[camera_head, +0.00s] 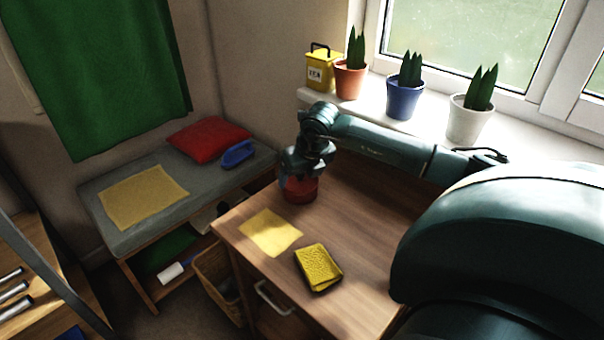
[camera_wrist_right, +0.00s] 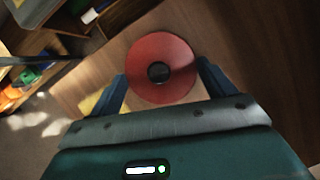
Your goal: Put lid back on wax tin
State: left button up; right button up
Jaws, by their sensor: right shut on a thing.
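A round red tin (camera_head: 300,193) stands on the wooden desk near its back left corner, partly hidden by my right gripper (camera_head: 296,172). In the right wrist view a red disc-shaped lid (camera_wrist_right: 177,62) with a dark round knob at its middle lies between the two fingers of my right gripper (camera_wrist_right: 163,85). The gripper is shut on this lid, right at the tin. The seam between lid and tin is hidden, so I cannot tell if the lid sits flush. My left gripper is not in view.
A yellow cloth (camera_head: 271,232) and a yellow sponge (camera_head: 318,267) lie on the desk (camera_head: 365,235) in front of the tin. Potted plants (camera_head: 404,98) and a yellow tea tin (camera_head: 323,72) stand on the windowsill. A grey bench (camera_head: 105,197) is at the left.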

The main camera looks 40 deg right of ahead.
dwell(0.9)
jog(key=o, duration=0.9)
jog(key=shift+r, duration=0.1)
jog(key=shift+r+p, duration=2.25)
jog(key=shift+r, duration=1.2)
grip_shut()
